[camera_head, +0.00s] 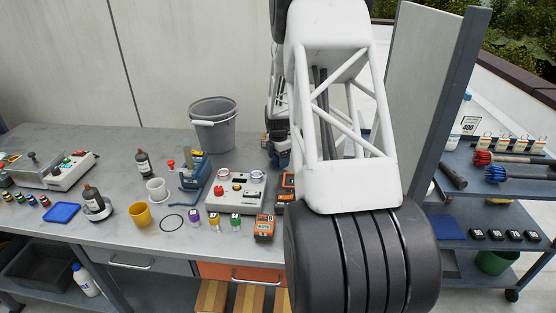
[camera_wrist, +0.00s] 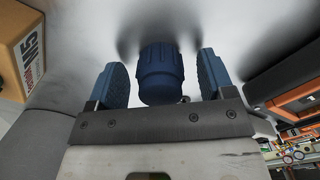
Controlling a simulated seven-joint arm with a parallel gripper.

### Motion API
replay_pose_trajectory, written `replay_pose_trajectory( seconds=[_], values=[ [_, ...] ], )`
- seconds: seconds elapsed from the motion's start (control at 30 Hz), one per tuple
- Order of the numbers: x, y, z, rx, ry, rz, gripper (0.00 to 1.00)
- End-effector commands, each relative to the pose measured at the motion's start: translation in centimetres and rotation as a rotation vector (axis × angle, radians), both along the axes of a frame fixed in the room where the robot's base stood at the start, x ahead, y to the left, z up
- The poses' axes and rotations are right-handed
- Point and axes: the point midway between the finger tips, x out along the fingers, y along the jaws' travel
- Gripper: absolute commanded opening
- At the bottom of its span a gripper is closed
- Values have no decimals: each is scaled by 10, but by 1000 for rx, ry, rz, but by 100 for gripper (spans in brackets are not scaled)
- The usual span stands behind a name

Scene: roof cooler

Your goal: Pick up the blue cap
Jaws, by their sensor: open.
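The blue cap (camera_wrist: 160,77) is a dark blue, ribbed, rounded cylinder in the wrist view, against a pale grey surface. My gripper (camera_wrist: 162,66) is open, with one blue-padded finger on each side of the cap. In the head view my arm covers the middle right, and I cannot make out the cap there.
In the wrist view a cardboard box (camera_wrist: 22,50) is at upper left and an orange-and-black case (camera_wrist: 290,95) at right. In the head view a grey bucket (camera_head: 213,125), a control box (camera_head: 236,193) and small items crowd the bench. A shelf cart (camera_head: 500,190) stands right.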

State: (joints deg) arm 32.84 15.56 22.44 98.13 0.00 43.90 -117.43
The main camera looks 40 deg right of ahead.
Motion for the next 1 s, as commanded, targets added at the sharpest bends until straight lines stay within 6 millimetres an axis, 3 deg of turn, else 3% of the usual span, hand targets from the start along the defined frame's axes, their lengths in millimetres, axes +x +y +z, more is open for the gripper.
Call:
replay_pose_trajectory(
  seconds=[0.43, 0.77, 1.0],
  values=[
    [0, 0, 0, 0, 0, 0, 75],
    [0, 0, 0, 0, 0, 0, 26],
    [0, 0, 1, 0, -1, 0, 23]
  ],
)
